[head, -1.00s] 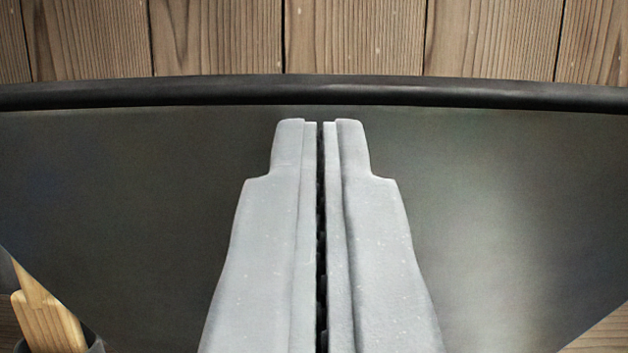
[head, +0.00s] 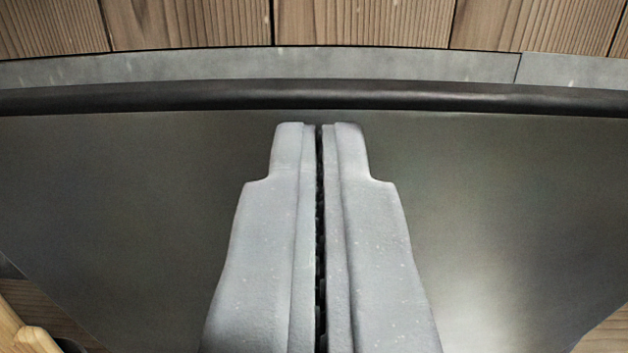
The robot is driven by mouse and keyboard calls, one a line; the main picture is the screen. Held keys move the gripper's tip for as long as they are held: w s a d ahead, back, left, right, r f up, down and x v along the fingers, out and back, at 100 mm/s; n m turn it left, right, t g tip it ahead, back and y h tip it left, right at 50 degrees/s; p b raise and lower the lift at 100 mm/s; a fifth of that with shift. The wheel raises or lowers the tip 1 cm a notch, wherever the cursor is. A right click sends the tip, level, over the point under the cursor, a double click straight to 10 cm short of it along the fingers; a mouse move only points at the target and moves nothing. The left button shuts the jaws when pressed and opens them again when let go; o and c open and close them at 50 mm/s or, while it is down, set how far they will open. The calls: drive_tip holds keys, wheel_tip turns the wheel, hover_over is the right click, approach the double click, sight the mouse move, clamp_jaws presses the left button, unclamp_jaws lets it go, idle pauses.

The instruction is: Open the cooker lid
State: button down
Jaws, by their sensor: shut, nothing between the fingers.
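The cooker lid (head: 130,190) is a large dark grey metal sheet that fills most of the head view. A thick black rolled rim (head: 450,97) runs across its far side. My gripper (head: 320,125) is shut and empty, in the middle of the view. Its fingertips point at the rim and appear just short of it in the picture. I cannot tell whether they touch the lid. The fingers hide the middle of the lid.
Beyond the rim is a curved grey band (head: 300,64), and past it wooden planks (head: 370,22). A light wooden piece (head: 30,340) shows at the lower left corner. More planks (head: 608,340) show at the lower right.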

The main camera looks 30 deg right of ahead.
drive_tip(key=shift+w+d+r+g+p, duration=0.2)
drive_tip(key=shift+w+d+p, duration=0.2)
drive_tip(key=shift+w+p, duration=0.3)
drive_tip(key=shift+w+d+r+g+p, duration=0.1)
drive_tip(key=shift+w+d+r+p, duration=0.1)
drive_tip(key=shift+w+d+p, duration=0.45)
drive_tip(key=shift+s+a+f, duration=0.1)
drive_tip(key=shift+s+a, duration=0.1)
drive_tip(key=shift+a, duration=0.15)
drive_tip(key=p+v, duration=0.1)
drive_tip(key=v, duration=1.3)
drive_tip(key=s+a+r+n+t+y, duration=0.1)
drive_tip(key=a+r+n+y, duration=0.2)
drive_tip(key=r, duration=0.5)
drive_tip(key=s+a+r+t+y, duration=0.1)
drive_tip(key=s+a+r+y, duration=0.1)
drive_tip(key=a+r+y, duration=0.4)
drive_tip(key=s+a+r+n+y, duration=0.1)
drive_tip(key=a+r+n, duration=0.15)
drive_tip(key=r, duration=0.65)
drive_tip(key=s+a+r+g, duration=0.1)
drive_tip(key=s+r, duration=0.4)
drive_tip(key=s, duration=0.4)
drive_tip(key=s+a+r+n+g+y, duration=0.1)
drive_tip(key=s+a+r, duration=0.1)
drive_tip(key=s+r, duration=0.4)
drive_tip(key=s, duration=0.4)
drive_tip(key=shift+r, duration=0.3)
